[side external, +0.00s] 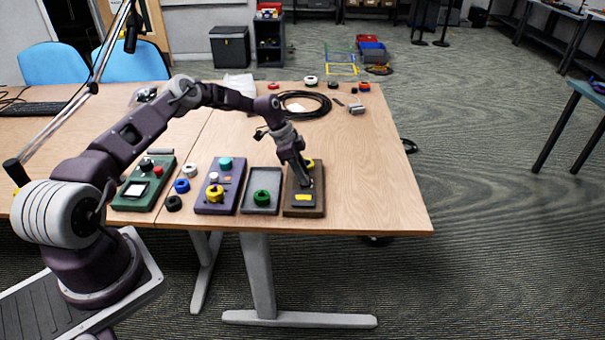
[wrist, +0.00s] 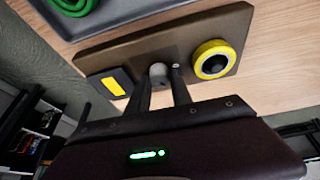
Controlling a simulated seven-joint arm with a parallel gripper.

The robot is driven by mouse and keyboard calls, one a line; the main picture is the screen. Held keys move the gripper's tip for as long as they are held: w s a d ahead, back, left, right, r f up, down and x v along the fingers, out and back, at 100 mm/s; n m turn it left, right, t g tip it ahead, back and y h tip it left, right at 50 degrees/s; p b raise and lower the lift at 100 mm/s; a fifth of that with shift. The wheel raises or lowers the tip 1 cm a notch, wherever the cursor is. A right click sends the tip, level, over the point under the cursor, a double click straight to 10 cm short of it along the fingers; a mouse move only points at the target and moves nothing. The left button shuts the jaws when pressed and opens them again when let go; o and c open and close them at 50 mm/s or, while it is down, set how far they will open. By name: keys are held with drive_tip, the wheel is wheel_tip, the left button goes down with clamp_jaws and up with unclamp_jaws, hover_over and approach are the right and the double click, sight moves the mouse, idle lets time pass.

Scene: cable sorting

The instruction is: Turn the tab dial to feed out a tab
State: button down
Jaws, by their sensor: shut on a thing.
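The brown board (side external: 290,210) lies at the right end of the row of boards. It carries a black-and-yellow tab slot (wrist: 113,83), a small grey knob (wrist: 158,70) that looks like the tab dial, and a yellow ring with a dark centre (wrist: 214,60). My gripper (wrist: 166,80) points down at the middle of the board, with its fingers shut on the grey knob, between the slot and the ring. The fingers hide part of the knob. In the side view my gripper (side external: 304,183) hides the knob.
Left of the brown board are a grey tray (side external: 247,205) with a green coil, a purple board (side external: 206,205) and a green board (side external: 130,200). Loose rings (side external: 182,186) lie between the boards. A black cable coil (side external: 303,105) lies behind. The table is clear to the right.

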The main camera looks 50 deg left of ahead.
idle(0.3)
drive_tip(key=c, duration=1.1)
unclamp_jaws()
drive_tip(key=shift+c, duration=0.2)
drive_tip(key=v, duration=0.7)
